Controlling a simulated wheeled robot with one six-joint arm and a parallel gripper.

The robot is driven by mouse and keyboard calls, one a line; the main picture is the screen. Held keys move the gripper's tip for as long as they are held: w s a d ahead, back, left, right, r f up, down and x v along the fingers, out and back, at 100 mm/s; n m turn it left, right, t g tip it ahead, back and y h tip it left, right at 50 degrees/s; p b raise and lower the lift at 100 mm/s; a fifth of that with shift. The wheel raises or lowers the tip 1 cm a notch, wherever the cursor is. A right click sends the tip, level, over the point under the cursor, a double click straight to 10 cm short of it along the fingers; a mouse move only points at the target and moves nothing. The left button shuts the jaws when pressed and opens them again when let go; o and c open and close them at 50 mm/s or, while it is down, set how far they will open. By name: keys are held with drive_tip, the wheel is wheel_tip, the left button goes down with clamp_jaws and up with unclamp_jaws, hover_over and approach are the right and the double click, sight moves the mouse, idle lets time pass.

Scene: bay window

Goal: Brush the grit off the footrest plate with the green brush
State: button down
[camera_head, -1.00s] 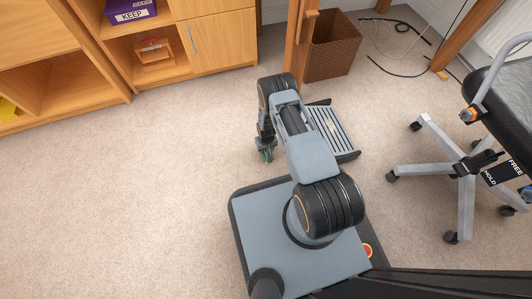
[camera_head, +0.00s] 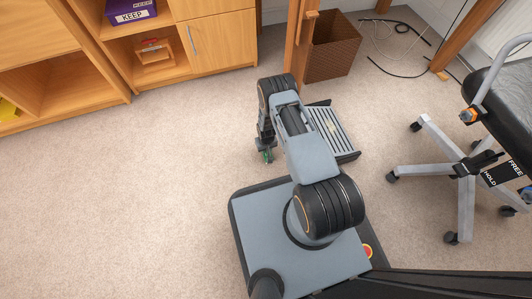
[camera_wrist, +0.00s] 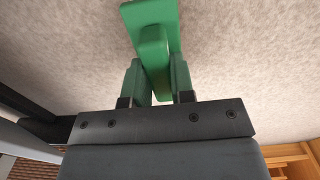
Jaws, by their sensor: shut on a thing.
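The green brush (camera_wrist: 150,14) shows in the wrist view, its handle between the two fingers of my gripper (camera_wrist: 155,82). My gripper is shut on the handle, and the brush's wide head is beyond the fingertips. In the head view my gripper (camera_head: 267,154) points down, with a little of the green showing at its tip, above or near the carpet to the left of the footrest plate. The footrest plate (camera_head: 344,140) is a grey ribbed plate in a dark frame. Part of it is hidden by my arm. A pale yellowish patch of grit (camera_head: 331,126) shows on its ribs.
A brown woven bin (camera_head: 333,48) stands behind the plate, beside a wooden desk leg (camera_head: 299,40). A wheeled chair (camera_head: 465,170) is to the right. Black cables (camera_head: 392,72) lie at the back right. Wooden shelves (camera_head: 70,80) line the back left. The carpet on the left is clear.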

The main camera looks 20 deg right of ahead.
drive_tip(key=shift+r, duration=0.15)
drive_tip(key=shift+r+p, duration=2.15)
drive_tip(key=shift+r, duration=0.75)
